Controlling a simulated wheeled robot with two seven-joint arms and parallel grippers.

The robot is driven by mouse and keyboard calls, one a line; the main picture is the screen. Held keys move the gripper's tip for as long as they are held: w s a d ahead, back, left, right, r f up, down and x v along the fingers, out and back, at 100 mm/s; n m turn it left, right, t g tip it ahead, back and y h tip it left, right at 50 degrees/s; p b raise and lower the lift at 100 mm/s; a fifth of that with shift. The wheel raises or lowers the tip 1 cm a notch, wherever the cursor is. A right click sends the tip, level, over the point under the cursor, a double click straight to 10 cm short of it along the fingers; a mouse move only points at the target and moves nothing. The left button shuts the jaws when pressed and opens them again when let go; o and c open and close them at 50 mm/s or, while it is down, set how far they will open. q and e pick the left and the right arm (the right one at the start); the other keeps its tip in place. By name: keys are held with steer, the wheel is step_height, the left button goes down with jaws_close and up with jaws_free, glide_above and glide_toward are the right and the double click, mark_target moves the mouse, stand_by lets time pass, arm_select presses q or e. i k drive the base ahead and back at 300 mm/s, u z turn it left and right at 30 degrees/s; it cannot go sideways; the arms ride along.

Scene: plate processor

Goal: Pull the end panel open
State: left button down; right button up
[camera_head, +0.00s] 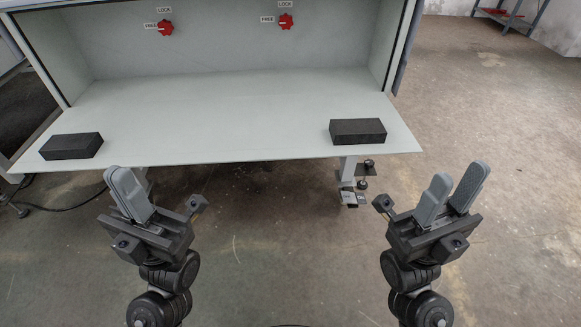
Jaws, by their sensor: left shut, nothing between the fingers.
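The plate processor is a pale grey machine with an open front, an inner back wall and a flat bed (240,115). Its right end (390,45) shows as a narrow upright edge with a dark strip. Its left end (35,50) shows as a slanted frame edge. I cannot tell which end is the end panel, and no handle is clear. My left gripper (118,175) is shut and empty, in front of the bed's front left edge. My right gripper (460,178) is open and empty, to the right of the bed's front right corner. Neither touches the machine.
Two black blocks lie on the bed, one at the left (72,147) and one at the right (358,131). Two red knobs (165,28) (286,21) marked LOCK and FREE sit on the back wall. Bare concrete floor (490,120) is open on the right.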

mark_target(241, 129)
steer(key=z, duration=3.15)
steer(key=k, duration=2.15)
steer(key=u, duration=0.15)
steer(key=i, duration=0.45)
steer(key=u, duration=0.1)
